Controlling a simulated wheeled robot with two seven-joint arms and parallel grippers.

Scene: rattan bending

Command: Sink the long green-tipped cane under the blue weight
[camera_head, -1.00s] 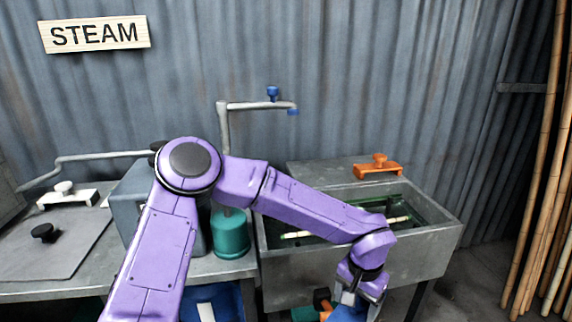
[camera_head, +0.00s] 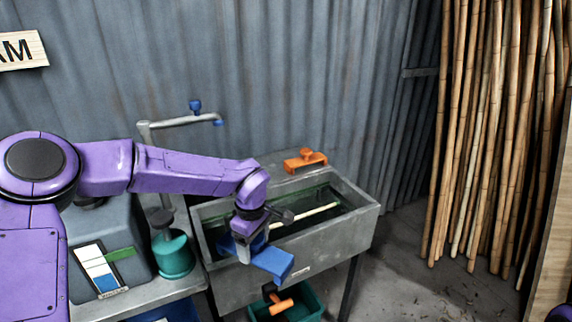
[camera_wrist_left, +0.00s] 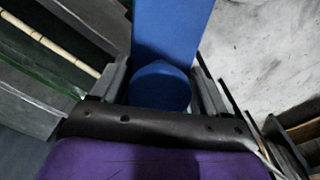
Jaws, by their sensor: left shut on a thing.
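The pale cane (camera_head: 305,215) lies in the water of the grey sink (camera_head: 290,263), slanting across it. Its left end is hidden behind my left gripper, and I cannot make out a green tip now. It also shows at the upper left of the left wrist view (camera_wrist_left: 50,42). My left gripper (camera_head: 247,248) is shut on the blue weight (camera_head: 273,264), which has a flat block and a round knob (camera_wrist_left: 160,88) between the fingers. The weight is held at the sink's front side, apart from the cane. My right gripper is not in view.
An orange weight (camera_head: 305,160) sits on the sink's back ledge. A blue-handled pipe (camera_head: 185,122) stands behind my arm. A teal canister (camera_head: 173,255) stands left of the sink. A green bin (camera_head: 312,305) with an orange piece is below. Tall canes (camera_head: 490,130) lean at the right.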

